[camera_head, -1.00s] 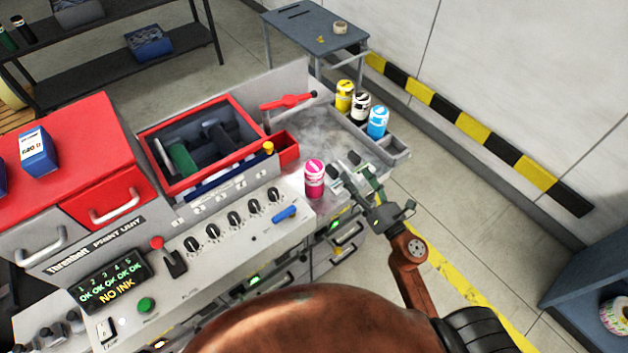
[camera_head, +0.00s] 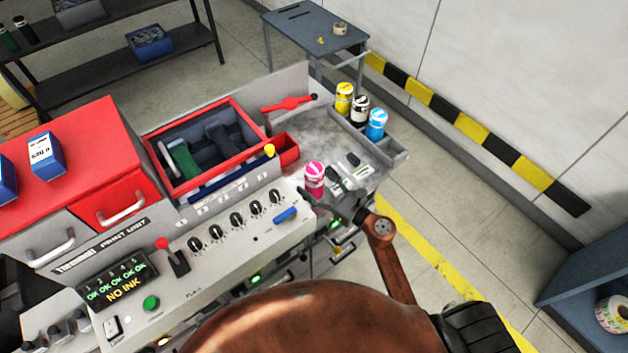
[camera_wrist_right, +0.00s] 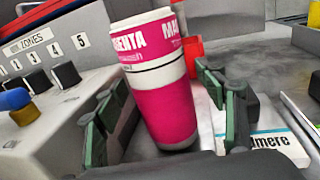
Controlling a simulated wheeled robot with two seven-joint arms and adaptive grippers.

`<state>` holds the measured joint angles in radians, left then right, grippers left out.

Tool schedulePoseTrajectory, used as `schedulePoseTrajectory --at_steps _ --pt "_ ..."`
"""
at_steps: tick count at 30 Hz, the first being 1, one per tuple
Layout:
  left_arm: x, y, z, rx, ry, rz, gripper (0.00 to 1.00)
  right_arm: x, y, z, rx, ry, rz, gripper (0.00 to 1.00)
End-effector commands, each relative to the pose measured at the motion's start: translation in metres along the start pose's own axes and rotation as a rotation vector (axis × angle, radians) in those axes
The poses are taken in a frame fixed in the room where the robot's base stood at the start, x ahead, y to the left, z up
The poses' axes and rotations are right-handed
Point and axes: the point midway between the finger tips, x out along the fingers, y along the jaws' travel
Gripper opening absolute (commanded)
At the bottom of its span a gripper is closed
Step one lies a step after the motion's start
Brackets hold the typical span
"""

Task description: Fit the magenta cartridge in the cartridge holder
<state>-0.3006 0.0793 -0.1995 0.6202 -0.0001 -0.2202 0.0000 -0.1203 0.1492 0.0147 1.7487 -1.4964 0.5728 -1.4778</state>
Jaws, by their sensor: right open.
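The magenta cartridge (camera_head: 314,178), a pink cylinder with a white band and cap, stands upright on the grey worktop right of the knob panel. In the right wrist view the cartridge (camera_wrist_right: 168,100) is between the two green-padded fingers, and a gap shows on its right side. My right gripper (camera_head: 322,186) is open around its near side; whether the left finger touches it I cannot tell. I cannot tell which part is the cartridge holder; a red-framed bay (camera_head: 240,110) with dark and green parts is open behind the panel. My left gripper is out of view.
Yellow (camera_head: 344,98), black-and-white (camera_head: 360,108) and cyan (camera_head: 377,123) cartridges stand at the worktop's right edge. A small red bin (camera_head: 287,150) and a blue lever (camera_head: 285,214) are close to the magenta cartridge. The display (camera_head: 117,282) reads "NO INK". A white-and-blue labelled item (camera_wrist_right: 272,146) lies right of the gripper.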

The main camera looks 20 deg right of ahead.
Motion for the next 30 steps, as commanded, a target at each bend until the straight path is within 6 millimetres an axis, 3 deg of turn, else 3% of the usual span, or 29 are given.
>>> schedulePoseTrajectory --at_steps 7,30 --pt "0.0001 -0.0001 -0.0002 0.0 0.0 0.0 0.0 0.0013 -0.0001 -0.0009 0.0 0.001 -0.001 0.64" --pt "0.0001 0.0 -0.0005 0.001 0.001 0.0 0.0 0.001 -0.0002 -0.0007 0.0 0.001 -0.001 0.11"
